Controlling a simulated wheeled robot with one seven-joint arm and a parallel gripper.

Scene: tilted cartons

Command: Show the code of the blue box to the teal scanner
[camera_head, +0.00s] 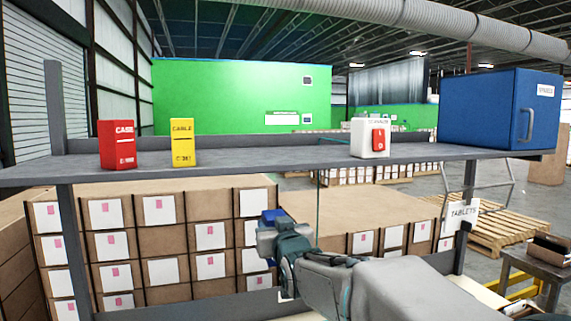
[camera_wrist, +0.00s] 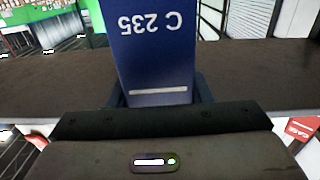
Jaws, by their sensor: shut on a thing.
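The blue box (camera_head: 273,215) is held in my gripper (camera_head: 275,228), in front of the shelf and below its board in the head view. In the wrist view the blue box (camera_wrist: 152,55) stands between the dark fingers (camera_wrist: 160,98), with "C 235" upside down and a white stripe on the face towards the camera. My gripper is shut on it. No barcode shows on that face; its other faces are hidden. I cannot make out a teal scanner. A white device (camera_head: 358,150) with a red panel stands on the shelf, its small lettering hard to read.
The grey shelf board (camera_head: 250,156) carries a red box (camera_head: 117,145), a yellow box (camera_head: 183,143) and a large blue cabinet (camera_head: 485,108). The board is clear between the yellow box and the white device. Stacked cartons (camera_head: 170,240) stand behind and below.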

